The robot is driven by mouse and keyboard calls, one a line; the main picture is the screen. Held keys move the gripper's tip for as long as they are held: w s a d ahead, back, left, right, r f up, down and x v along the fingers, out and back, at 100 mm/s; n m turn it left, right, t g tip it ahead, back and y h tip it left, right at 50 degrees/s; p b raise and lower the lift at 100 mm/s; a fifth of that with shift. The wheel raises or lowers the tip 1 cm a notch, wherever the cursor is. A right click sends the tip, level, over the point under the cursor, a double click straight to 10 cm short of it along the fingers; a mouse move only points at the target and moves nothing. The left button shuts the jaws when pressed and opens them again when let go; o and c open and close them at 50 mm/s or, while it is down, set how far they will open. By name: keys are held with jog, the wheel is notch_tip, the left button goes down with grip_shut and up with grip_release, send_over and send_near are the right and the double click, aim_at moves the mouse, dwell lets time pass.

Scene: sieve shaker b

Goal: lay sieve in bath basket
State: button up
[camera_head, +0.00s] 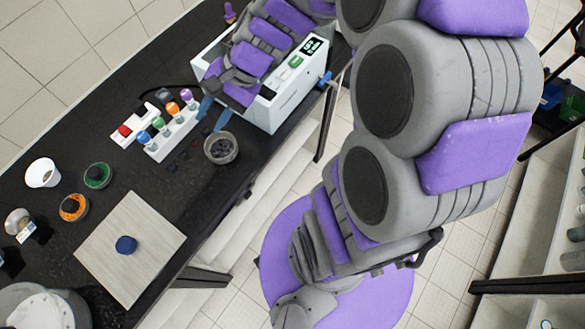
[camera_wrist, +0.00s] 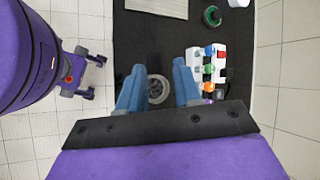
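A small round grey metal sieve (camera_head: 221,148) with a dark inside stands on the black bench near its front edge. In the wrist view the sieve (camera_wrist: 157,88) shows between my two blue fingers. My gripper (camera_head: 212,119) is open and appears above and beside the sieve, apart from it; its fingers also show in the wrist view (camera_wrist: 158,68). The white bath (camera_head: 285,98), with a display and a blue tap, stands behind my gripper. My arm covers its top, so the basket is hidden.
A white rack (camera_head: 172,133) with coloured-top pieces stands left of the sieve. A pale board (camera_head: 105,250) with a dark blue round piece (camera_head: 126,245) lies nearer. Orange (camera_head: 73,207) and green (camera_head: 97,175) round containers and a white cup (camera_head: 42,173) stand further left.

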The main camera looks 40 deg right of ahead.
jog(key=s+d+n+g+h, duration=0.1)
jog(key=s+d+n+h, duration=0.1)
jog(key=s, duration=0.4)
jog(key=s+d+n+g+h, duration=0.1)
jog(key=s+d+n+h, duration=0.1)
jog(key=s+n, duration=0.3)
jog(key=s+d+n+g+h, duration=0.1)
jog(key=s+d+n+h, duration=0.1)
jog(key=s, duration=0.7)
jog(key=shift+r+n+h, duration=0.2)
jog(key=shift+n+h, duration=0.6)
jog(key=shift+h, duration=0.1)
notch_tip(320, 180, down, 7)
jog(key=b, duration=0.6)
jog(key=shift+r+b, duration=0.15)
jog(key=shift+b, duration=0.2)
jog(key=shift+c, duration=0.3)
